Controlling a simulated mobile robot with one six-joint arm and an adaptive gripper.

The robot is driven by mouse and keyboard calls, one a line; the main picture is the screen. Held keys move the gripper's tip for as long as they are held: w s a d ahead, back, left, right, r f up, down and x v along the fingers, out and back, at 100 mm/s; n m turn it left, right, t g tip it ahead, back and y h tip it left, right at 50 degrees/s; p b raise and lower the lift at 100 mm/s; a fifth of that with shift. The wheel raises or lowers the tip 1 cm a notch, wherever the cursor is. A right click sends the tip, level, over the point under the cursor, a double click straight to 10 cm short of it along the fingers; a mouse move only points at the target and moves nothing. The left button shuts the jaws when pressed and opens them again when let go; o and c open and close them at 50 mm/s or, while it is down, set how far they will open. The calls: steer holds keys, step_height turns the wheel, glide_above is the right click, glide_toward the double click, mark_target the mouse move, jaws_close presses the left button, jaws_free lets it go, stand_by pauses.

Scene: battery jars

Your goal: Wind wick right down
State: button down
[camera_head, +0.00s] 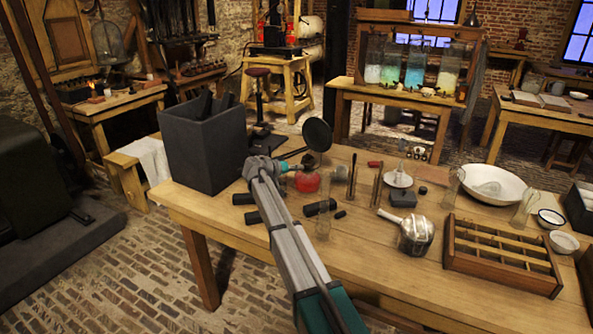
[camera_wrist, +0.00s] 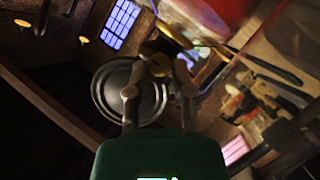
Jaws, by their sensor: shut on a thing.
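A lamp with a red glass body (camera_head: 307,182) stands on the wooden table, just right of the dark grey box. Its red body also shows blurred at the top of the wrist view (camera_wrist: 215,14). My gripper (camera_head: 291,168) reaches in at the lamp's upper left side. In the wrist view my gripper (camera_wrist: 160,68) has both fingers closed on a small brass-coloured knob (camera_wrist: 157,52), which looks like the wick wheel. The wick and any flame cannot be made out. A dark round disc (camera_head: 318,134) rises behind the lamp.
The tall dark grey box (camera_head: 203,142) stands close on the left. Black cylinders (camera_head: 320,207), a clear glass tube (camera_head: 323,222), a metal pot (camera_head: 415,236) and a compartmented wooden tray (camera_head: 500,254) are on the table (camera_head: 375,282). Its front middle is clear.

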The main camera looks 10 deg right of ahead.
steer(key=shift+d, duration=0.1)
steer(key=c, duration=0.7)
jaws_free()
steer(key=shift+o, duration=1.1)
steer(key=shift+m, duration=0.3)
